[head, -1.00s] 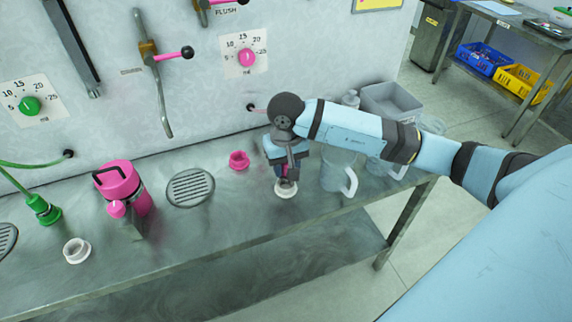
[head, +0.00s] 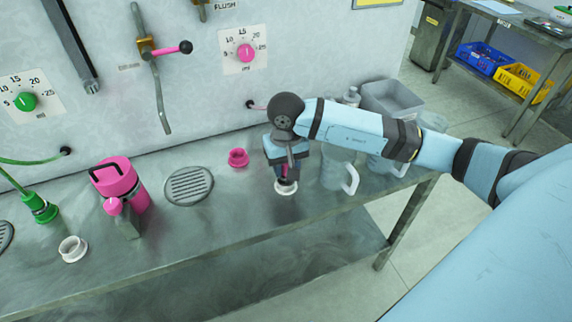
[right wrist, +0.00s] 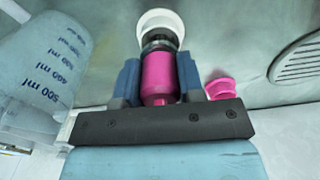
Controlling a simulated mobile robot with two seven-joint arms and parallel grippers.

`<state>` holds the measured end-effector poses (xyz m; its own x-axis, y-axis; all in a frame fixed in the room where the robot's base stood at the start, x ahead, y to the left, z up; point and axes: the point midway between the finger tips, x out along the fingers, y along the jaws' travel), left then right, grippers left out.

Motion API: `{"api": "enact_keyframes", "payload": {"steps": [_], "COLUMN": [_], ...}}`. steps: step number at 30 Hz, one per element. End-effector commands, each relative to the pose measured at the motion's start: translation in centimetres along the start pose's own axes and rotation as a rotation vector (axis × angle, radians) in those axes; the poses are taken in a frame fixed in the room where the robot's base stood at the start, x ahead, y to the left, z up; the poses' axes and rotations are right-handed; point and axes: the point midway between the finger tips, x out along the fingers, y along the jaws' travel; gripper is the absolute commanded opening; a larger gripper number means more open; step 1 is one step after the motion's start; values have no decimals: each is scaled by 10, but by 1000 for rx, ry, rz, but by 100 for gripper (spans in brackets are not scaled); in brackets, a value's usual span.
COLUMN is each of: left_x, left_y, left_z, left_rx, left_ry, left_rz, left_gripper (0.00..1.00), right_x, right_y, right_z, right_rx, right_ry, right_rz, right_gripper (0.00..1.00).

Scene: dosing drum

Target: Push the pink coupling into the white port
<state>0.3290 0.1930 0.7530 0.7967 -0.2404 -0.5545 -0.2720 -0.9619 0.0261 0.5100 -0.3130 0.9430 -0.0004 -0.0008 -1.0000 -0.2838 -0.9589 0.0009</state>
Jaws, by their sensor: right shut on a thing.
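The pink coupling (right wrist: 158,75) is held between the two fingers of my right gripper (right wrist: 160,85), which is shut on it. In the head view my right gripper (head: 286,168) is above the white port (head: 286,188) on the bench, with only a sliver of pink visible. The coupling's dark metallic end points at the port and overlaps its opening. The port's white rim (right wrist: 160,18) shows beyond that end in the right wrist view. I cannot tell how deep the end sits in the port. My left gripper is not in view.
A pink port (head: 238,158) and a drain grate (head: 188,186) lie to the left. Another white port (head: 73,248), a pink canister (head: 120,186) and a green coupling (head: 40,208) are farther left. Clear jugs (head: 335,170) stand close right of my gripper.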

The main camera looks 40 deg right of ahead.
Motion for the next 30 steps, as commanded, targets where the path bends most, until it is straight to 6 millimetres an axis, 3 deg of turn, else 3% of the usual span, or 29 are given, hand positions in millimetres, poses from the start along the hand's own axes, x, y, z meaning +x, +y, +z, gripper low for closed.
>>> {"api": "enact_keyframes", "payload": {"steps": [25, 26, 29, 30], "left_x": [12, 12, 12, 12], "left_y": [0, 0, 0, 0], "left_z": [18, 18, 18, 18], "left_rx": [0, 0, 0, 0], "left_ry": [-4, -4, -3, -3], "left_rz": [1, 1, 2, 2], "left_gripper": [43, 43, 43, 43], "right_x": [17, 17, 18, 18], "right_y": [0, 0, 0, 0], "right_z": [0, 0, 0, 0], "right_rx": [0, 0, 0, 0], "right_ry": [0, 0, 0, 0], "right_rz": [0, 0, 0, 0], "right_gripper": [10, 40, 63, 65]}}
